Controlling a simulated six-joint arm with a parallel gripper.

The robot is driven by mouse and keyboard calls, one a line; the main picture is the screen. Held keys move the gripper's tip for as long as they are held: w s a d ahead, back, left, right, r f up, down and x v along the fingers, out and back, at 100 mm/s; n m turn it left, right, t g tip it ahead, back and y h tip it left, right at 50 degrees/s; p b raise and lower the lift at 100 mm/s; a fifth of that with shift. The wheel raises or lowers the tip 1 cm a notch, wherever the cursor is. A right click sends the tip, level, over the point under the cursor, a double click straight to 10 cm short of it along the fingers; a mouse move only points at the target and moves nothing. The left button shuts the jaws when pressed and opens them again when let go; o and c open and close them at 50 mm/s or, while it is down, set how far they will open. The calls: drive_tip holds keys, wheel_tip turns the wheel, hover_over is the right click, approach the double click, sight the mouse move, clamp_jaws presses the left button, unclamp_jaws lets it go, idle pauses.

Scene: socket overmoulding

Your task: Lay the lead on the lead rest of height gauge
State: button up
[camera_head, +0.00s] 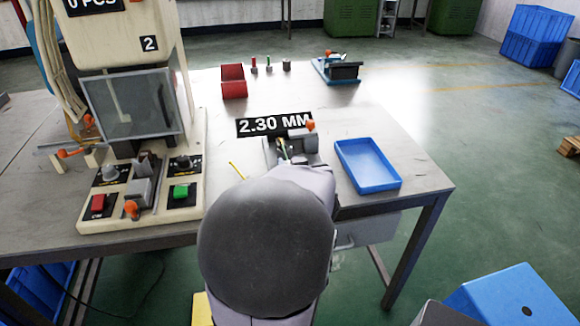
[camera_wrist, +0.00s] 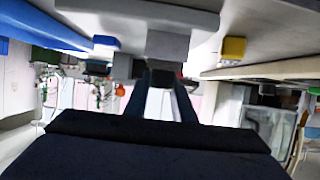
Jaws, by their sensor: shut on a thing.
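The height gauge (camera_head: 303,143) stands on the table under a black "2.30 MM" display (camera_head: 275,124), with an orange knob at its upper right. My arm covers its front, and I cannot make out the lead rest. A thin yellow end of the lead (camera_head: 237,171) shows left of my arm. A yellow-green bit shows at the gauge's left part, perhaps the same lead. In the wrist view my gripper (camera_wrist: 163,82) has its dark fingers close together before a grey block (camera_wrist: 167,45). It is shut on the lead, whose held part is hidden. Contact with the rest cannot be told.
A blue tray (camera_head: 367,165) lies right of the gauge, near the table's right edge. The moulding machine (camera_head: 125,95) with its buttons fills the left. A red holder (camera_head: 233,82), small pegs and a blue fixture (camera_head: 338,69) stand behind. The table between them is clear.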

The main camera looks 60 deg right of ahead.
drive_tip(key=shift+f, duration=0.2)
drive_tip(key=o, duration=1.1)
drive_tip(key=shift+c, duration=0.2)
drive_tip(key=shift+r, duration=0.15)
drive_tip(key=shift+r, duration=0.2)
drive_tip(key=p+v, duration=0.1)
drive_tip(key=v, duration=0.2)
drive_tip(key=shift+r, duration=0.1)
drive_tip(key=shift+s+a+b, duration=0.1)
drive_tip(key=shift+b, duration=0.3)
drive_tip(key=shift+b+v, duration=0.75)
drive_tip(key=shift+v, duration=0.3)
